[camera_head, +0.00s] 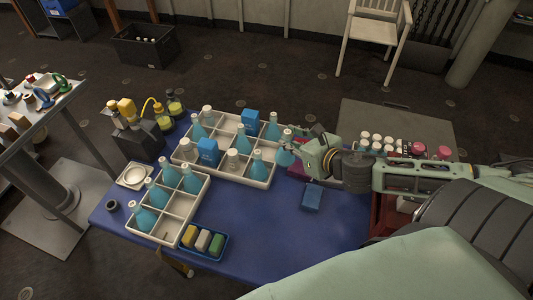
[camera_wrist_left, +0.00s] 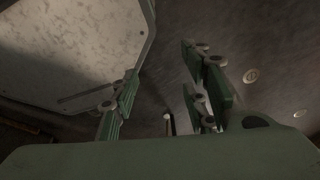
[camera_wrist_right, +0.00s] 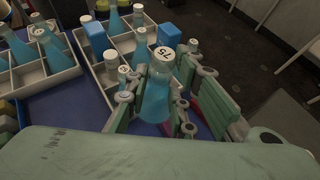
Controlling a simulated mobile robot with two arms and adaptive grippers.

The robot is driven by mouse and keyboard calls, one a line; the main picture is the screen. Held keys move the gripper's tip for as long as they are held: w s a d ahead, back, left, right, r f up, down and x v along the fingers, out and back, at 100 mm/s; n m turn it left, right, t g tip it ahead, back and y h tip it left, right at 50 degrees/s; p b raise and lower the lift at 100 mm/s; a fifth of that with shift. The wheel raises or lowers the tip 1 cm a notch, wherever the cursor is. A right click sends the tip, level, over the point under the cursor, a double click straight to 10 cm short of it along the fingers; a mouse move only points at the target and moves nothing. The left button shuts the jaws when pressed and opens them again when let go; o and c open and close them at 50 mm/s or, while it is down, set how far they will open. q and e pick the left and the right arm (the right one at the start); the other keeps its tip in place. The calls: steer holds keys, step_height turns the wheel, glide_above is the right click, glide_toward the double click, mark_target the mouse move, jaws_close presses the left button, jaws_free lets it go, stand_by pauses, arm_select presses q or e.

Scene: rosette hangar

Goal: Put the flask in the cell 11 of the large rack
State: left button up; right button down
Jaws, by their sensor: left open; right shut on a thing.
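My right gripper (camera_head: 291,146) is shut on a flask (camera_head: 285,156) with blue liquid and a pale numbered cap, held upright just right of the large rack (camera_head: 225,176). The large rack is a white divided tray holding several blue flasks, pale-capped clear bottles and blue boxes, with some cells empty. Cell numbers are not readable. My left gripper (camera_wrist_left: 165,100) is open and empty in the left wrist view, over the floor, outside the head view.
A smaller white rack (camera_head: 191,216) with several flasks stands at the left on the blue table (camera_head: 270,235). A tray of coloured blocks (camera_head: 203,241) lies in front of it. A blue box (camera_head: 312,197) lies right of the large rack. The table's front middle is clear.

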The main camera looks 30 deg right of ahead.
steer(key=shift+w+d+r+n+y, duration=0.15)
steer(key=shift+d+r+n+y, duration=0.15)
steer(key=shift+d+y, duration=0.15)
steer(key=shift+w, duration=0.25)
steer(key=shift+w+f, duration=0.2)
steer(key=shift+w, duration=0.15)
arm_select(q)
steer(key=shift+s+d+r+p, duration=0.2)
steer(key=shift+s+r+p, duration=0.5)
steer(key=shift+s, duration=0.35)
arm_select(e)
steer(key=w+f, duration=1)
steer(key=shift+w+a+f, duration=0.25)
steer(key=shift+f, duration=0.05)
arm_select(q)
steer(key=shift+f, duration=0.1)
arm_select(e)
steer(key=c, duration=1.5)
jaws_free()
steer(key=shift+f, duration=0.15)
